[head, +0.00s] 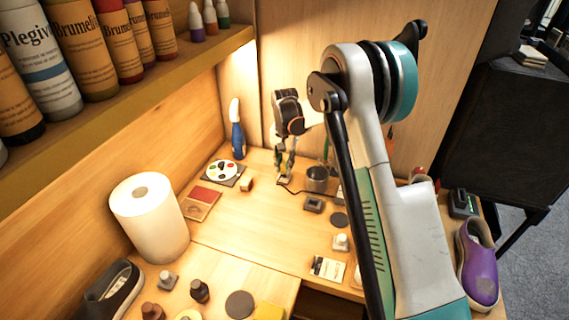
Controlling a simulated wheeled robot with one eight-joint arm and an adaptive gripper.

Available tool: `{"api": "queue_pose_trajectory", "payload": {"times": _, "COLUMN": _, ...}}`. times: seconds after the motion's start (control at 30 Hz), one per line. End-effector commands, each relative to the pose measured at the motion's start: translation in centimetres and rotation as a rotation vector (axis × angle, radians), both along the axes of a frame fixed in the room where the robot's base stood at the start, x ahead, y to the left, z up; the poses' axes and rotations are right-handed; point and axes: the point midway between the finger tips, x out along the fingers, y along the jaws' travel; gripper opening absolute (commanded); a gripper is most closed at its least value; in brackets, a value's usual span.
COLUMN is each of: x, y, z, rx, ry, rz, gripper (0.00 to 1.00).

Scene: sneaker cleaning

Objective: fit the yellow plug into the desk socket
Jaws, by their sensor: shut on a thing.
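My gripper (286,172) points down at the back of the desk, beside a small metal cup (317,178). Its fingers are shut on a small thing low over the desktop. A thin dark cable (300,191) runs from the fingertips to the right past the cup, so the held thing appears to be the plug. Its yellow colour is too small to make out. A small pale-and-dark piece shows right at the fingertips; I cannot tell whether it is the desk socket, or whether the plug touches it.
A dark block (314,205) lies in front. A paper roll (150,220) and sneakers (479,262) are nearer. My arm hides the desk's right part.

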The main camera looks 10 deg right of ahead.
Motion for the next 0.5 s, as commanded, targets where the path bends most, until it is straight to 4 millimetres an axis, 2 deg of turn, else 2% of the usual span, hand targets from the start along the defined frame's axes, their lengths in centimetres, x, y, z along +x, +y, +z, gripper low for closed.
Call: {"api": "queue_pose_trajectory", "payload": {"times": 0.5, "x": 0.0, "y": 0.0, "z": -1.2, "rx": 0.0, "ry": 0.0, "rz": 0.0, "gripper": 0.0}}
